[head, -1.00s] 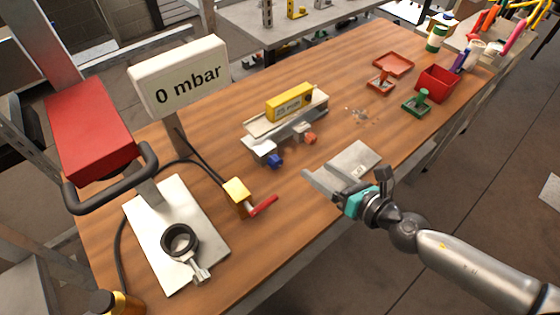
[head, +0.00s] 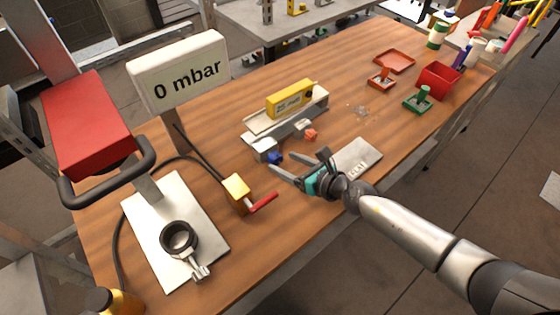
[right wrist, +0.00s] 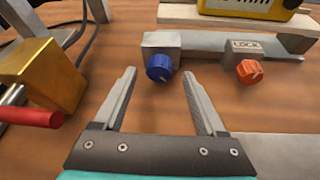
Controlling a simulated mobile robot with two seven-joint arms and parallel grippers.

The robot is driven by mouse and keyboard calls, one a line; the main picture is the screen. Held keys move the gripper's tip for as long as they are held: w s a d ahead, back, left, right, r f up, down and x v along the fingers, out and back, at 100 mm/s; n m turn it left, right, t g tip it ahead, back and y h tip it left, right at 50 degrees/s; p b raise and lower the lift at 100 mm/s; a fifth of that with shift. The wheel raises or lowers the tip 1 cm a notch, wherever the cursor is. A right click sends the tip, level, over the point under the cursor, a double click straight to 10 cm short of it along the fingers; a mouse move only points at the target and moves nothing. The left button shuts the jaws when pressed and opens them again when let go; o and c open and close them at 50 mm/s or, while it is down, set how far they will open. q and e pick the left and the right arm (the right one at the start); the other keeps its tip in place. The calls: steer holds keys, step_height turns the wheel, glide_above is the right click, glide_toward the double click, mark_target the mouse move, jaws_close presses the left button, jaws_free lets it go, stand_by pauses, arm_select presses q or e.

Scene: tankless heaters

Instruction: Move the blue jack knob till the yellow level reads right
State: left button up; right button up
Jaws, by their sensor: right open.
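The blue jack knob (head: 275,158) sits on the front left end of a grey metal jack on the wooden table. In the right wrist view the blue knob (right wrist: 159,67) is just beyond and between the fingertips, apart from them. My right gripper (head: 281,165) is open and empty; its two fingers also show in the right wrist view (right wrist: 159,85). The yellow level (head: 290,101) lies on the bar on top of the jack; its reading is too small to tell. My left gripper is not in view.
An orange knob (right wrist: 249,71) beside a LOCK label is right of the blue one. A brass valve block (head: 236,190) with a red lever stands left of the gripper. A grey plate (head: 358,160) lies under my right arm. A display (head: 180,75) reads 0 mbar.

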mark_target(279, 159)
steer(key=shift+b+x, duration=0.4)
steer(key=shift+x, duration=1.1)
jaws_close()
